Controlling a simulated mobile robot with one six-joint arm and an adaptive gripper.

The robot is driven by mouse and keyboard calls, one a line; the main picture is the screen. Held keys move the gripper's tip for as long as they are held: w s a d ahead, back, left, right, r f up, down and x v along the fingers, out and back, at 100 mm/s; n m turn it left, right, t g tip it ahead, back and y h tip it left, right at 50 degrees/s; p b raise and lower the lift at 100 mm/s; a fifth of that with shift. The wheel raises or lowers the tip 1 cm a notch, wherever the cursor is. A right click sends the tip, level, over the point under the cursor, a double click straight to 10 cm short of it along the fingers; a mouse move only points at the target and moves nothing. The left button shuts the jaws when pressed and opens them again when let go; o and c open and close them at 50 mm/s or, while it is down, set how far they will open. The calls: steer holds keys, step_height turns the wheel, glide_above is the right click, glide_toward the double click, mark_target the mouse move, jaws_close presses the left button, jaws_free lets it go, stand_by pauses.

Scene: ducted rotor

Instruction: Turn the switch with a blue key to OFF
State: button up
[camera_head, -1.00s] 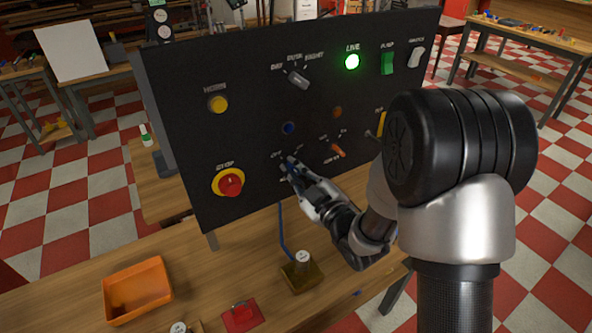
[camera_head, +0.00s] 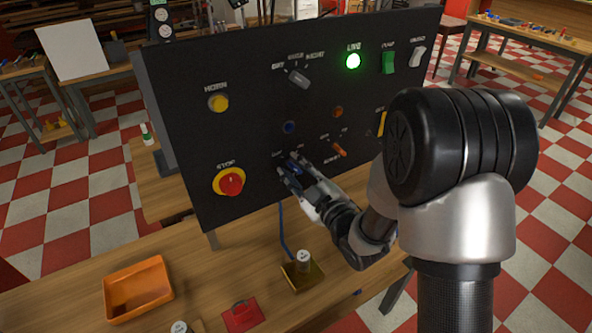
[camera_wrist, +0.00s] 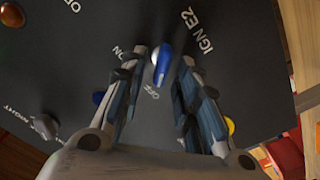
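The blue key (camera_wrist: 160,64) sits in the switch marked IGN E2, on the black panel (camera_head: 240,125). In the wrist view its lower end lies close to the OFF label (camera_wrist: 151,91), and the ON label (camera_wrist: 119,51) is off to its left. My gripper (camera_wrist: 162,57) is open, with a finger on each side of the key and visible gaps to it. In the head view the blue key (camera_head: 295,168) shows between the spread fingers of my gripper (camera_head: 289,165). The key's exact setting is hard to tell in the head view.
A blue lamp (camera_head: 289,127) is just above the key. An orange-handled switch (camera_head: 339,149) is to the right. A red stop button (camera_head: 231,184) is at lower left, with a yellow horn button (camera_head: 218,103) above. An orange tray (camera_head: 137,290) stands on the bench.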

steer(key=v, duration=0.7)
steer(key=shift+s+d, duration=0.15)
steer(key=shift+s, duration=0.1)
stand_by(0.4)
